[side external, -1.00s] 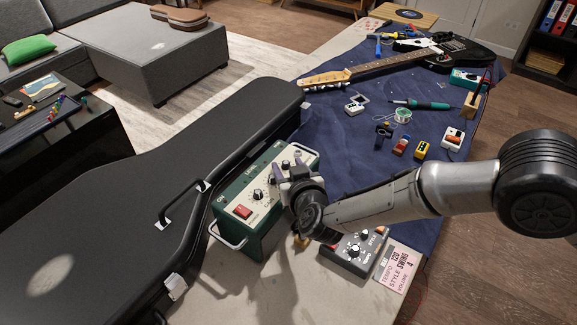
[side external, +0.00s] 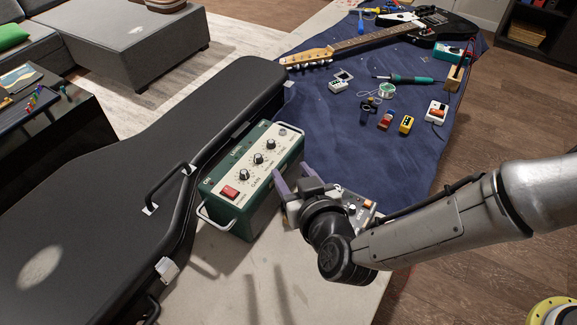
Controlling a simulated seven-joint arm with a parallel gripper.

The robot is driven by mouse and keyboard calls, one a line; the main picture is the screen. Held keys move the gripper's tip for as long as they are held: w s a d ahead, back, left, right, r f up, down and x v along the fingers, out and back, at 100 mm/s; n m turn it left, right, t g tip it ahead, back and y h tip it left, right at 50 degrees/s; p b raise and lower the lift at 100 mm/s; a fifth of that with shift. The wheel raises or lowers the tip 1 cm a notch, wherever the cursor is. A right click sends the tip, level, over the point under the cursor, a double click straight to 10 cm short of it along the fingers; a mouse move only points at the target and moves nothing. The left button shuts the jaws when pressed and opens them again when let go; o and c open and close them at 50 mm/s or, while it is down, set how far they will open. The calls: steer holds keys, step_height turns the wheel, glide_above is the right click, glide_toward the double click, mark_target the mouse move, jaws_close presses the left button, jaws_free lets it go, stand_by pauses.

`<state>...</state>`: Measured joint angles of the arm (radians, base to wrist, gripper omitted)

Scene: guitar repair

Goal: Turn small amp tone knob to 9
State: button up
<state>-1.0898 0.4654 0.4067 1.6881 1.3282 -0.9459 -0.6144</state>
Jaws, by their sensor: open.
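The small green amp (side external: 258,180) stands on the workbench with its cream control panel facing up. The panel carries a red switch (side external: 229,192) and three dark knobs in a row: one near the switch (side external: 244,174), one in the middle (side external: 257,158) and one at the far end (side external: 270,144). The labels and dial numbers are too small to read, so I cannot tell which is the tone knob. My gripper (side external: 283,179) is to the right of the amp, with its purple-grey fingers apart and no knob between them. I cannot tell whether it touches the amp's side.
A black guitar case (side external: 120,200) lies left of the amp. Small pedals, a soldering iron (side external: 405,78) and a guitar (side external: 365,40) lie on the blue cloth (side external: 320,125). The bench is bare in front of the amp.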

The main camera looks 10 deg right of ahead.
stand_by(0.3)
steer(key=a+r+n+y, duration=0.5)
steer(key=a+r+y, duration=0.1)
steer(key=a+y, duration=0.3)
steer(key=n+g+y, duration=0.2)
steer(key=n+g, duration=0.5)
steer(key=g, duration=0.1)
glide_toward(272, 141)
steer(key=shift+t, duration=0.3)
steer(key=x, duration=0.7)
steer(key=shift+a+f, duration=0.3)
steer(key=shift+a, duration=0.1)
